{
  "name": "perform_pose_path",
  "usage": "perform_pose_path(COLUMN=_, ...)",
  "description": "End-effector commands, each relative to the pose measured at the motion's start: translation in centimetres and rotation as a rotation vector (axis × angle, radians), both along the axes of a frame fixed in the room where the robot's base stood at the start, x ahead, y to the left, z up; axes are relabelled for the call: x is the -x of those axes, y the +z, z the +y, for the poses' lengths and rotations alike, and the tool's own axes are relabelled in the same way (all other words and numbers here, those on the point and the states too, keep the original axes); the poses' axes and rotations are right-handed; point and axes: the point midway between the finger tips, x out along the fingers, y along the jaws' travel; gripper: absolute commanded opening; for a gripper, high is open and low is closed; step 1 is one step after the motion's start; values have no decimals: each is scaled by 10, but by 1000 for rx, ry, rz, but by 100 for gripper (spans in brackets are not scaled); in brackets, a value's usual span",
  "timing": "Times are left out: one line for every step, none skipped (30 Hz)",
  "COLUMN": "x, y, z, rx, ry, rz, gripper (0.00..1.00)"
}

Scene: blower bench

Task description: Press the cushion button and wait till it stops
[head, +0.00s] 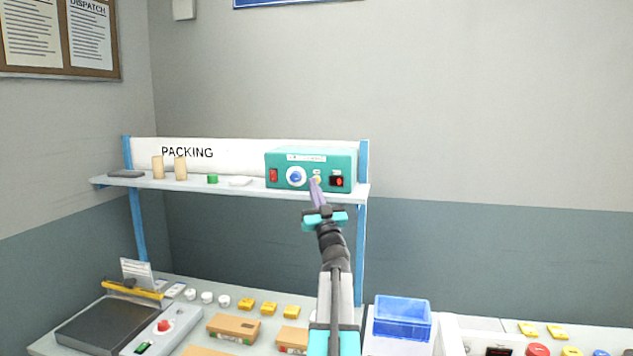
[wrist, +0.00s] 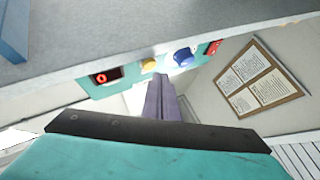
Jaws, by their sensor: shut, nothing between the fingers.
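The teal blower unit (head: 308,160) stands on the right end of the shelf. Its front has a red switch (head: 273,175), a blue-and-white knob (head: 296,176), a small yellow button (head: 317,179) and a dark display (head: 337,181) with a red mark. My gripper (head: 314,183) is shut and empty, its purple fingers up in front of the yellow button and partly covering it. In the wrist view the fingertips (wrist: 160,78) end close beside the yellow button (wrist: 148,65), between it and the blue knob (wrist: 182,56). I cannot tell whether they touch the panel.
The shelf edge (head: 225,188) runs just below the unit. Wooden blocks (head: 169,167) and a green piece (head: 212,178) stand to its left.

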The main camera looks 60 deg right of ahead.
Motion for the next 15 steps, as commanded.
perform_pose_path(x=0, y=0, z=-2, rx=0, ry=0, rz=0, gripper=0)
perform_pose_path(x=0, y=0, z=-3, rx=0, ry=0, rz=0, gripper=0)
perform_pose_path(x=0, y=0, z=-4, rx=0, ry=0, rz=0, gripper=0)
perform_pose_path(x=0, y=0, z=-5, rx=0, ry=0, rz=0, gripper=0)
perform_pose_path(x=0, y=0, z=-5, rx=0, ry=0, rz=0, gripper=0)
perform_pose_path(x=0, y=0, z=-6, rx=0, ry=0, rz=0, gripper=0)
perform_pose_path(x=0, y=0, z=-7, rx=0, ry=0, rz=0, gripper=0)
perform_pose_path(x=0, y=0, z=-7, rx=0, ry=0, rz=0, gripper=0)
perform_pose_path(x=0, y=0, z=-7, rx=0, ry=0, rz=0, gripper=0)
perform_pose_path(x=0, y=0, z=-7, rx=0, ry=0, rz=0, gripper=0)
perform_pose_path(x=0, y=0, z=-7, rx=0, ry=0, rz=0, gripper=0)
perform_pose_path(x=0, y=0, z=-7, rx=0, ry=0, rz=0, gripper=0)
perform_pose_path(x=0, y=0, z=-7, rx=0, ry=0, rz=0, gripper=0)
perform_pose_path(x=0, y=0, z=-7, rx=0, ry=0, rz=0, gripper=0)
perform_pose_path(x=0, y=0, z=-7, rx=0, ry=0, rz=0, gripper=0)
